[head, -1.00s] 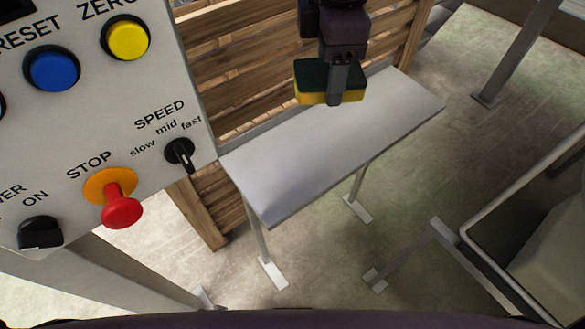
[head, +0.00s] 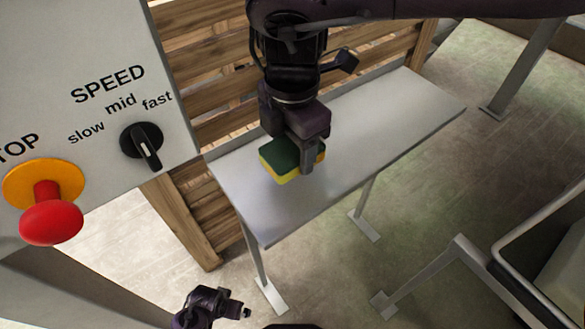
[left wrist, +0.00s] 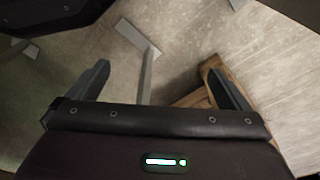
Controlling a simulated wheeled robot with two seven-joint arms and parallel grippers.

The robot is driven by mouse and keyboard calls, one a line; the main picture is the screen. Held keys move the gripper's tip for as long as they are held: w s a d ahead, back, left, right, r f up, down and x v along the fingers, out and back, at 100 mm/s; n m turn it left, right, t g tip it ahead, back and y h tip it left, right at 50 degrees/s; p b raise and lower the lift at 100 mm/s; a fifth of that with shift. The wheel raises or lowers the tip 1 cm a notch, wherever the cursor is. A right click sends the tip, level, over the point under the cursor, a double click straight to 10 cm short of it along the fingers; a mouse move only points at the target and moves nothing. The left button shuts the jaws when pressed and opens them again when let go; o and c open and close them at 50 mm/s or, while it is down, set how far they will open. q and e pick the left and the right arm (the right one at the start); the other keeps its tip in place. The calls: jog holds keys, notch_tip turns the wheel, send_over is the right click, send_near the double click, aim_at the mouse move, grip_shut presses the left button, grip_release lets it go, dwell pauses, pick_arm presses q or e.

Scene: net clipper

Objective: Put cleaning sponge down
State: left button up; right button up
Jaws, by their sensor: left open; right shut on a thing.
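The cleaning sponge (head: 279,158), green on top and yellow below, is in my right gripper (head: 312,158) over the left half of the grey metal table (head: 375,125). The gripper is shut on it, and a finger hides part of its right side. The sponge is very low over the tabletop; I cannot tell whether it touches. My left gripper (head: 240,308) is at the bottom of the head view, below the table's front left leg. In the left wrist view it is open and empty (left wrist: 157,68), with floor between its fingers.
A control panel (head: 90,60) with a red stop button (head: 52,222) and a speed knob (head: 142,147) stands at the left. A slatted wooden wall (head: 215,60) is behind the table. A metal-framed thing (head: 520,250) stands at lower right. The table's right half is clear.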

notch_tip(320, 180, down, 6)
jog(key=shift+r, duration=0.2)
pick_arm(q)
jog(key=shift+w+d+r, duration=0.1)
jog(key=shift+w+r, duration=0.05)
jog(key=shift+r, duration=0.3)
jog(key=shift+w+d+r, duration=0.1)
jog(key=shift+r, duration=0.3)
pick_arm(e)
jog(key=shift+f, duration=0.1)
pick_arm(q)
jog(key=shift+s+b, duration=0.1)
jog(key=shift+b, duration=0.2)
pick_arm(e)
jog(key=shift+f, duration=0.1)
jog(key=o, duration=0.9)
pick_arm(q)
jog(key=shift+r, duration=0.2)
